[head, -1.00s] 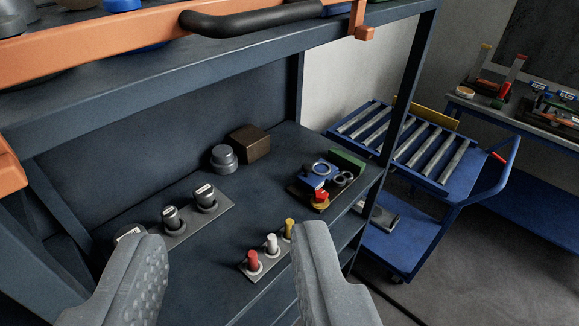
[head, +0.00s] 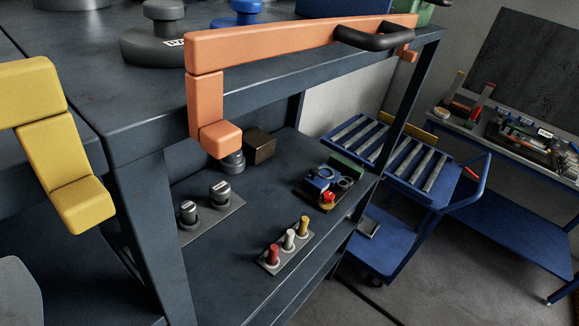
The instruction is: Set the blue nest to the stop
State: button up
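Two blue items could be the blue nest, and I cannot tell which it is. A small blue fixture (head: 318,184) with rings and a red knob stands on the lower shelf, right of centre. A blue round piece with a knob (head: 236,13) stands on the upper shelf, cut by the top edge. No part is clearly a stop. A grey rounded shape, probably one finger of my gripper (head: 18,292), shows at the bottom left edge, away from both blue items. The other finger is not seen, so its opening cannot be judged.
An orange bar (head: 265,47) with a black handle (head: 375,37) runs along the upper shelf's front. A yellow bracket (head: 62,165) is at left. Lower shelf: dark knobs (head: 220,192), coloured pegs (head: 290,240), brown block (head: 260,145). A blue roller cart (head: 400,155) stands right.

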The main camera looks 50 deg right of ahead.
aim_at(318, 180)
jog(key=z, duration=0.05)
jog(key=k, duration=2.05)
jog(key=z, duration=0.8)
jog(key=i, duration=1.7)
jog(key=u, duration=0.05)
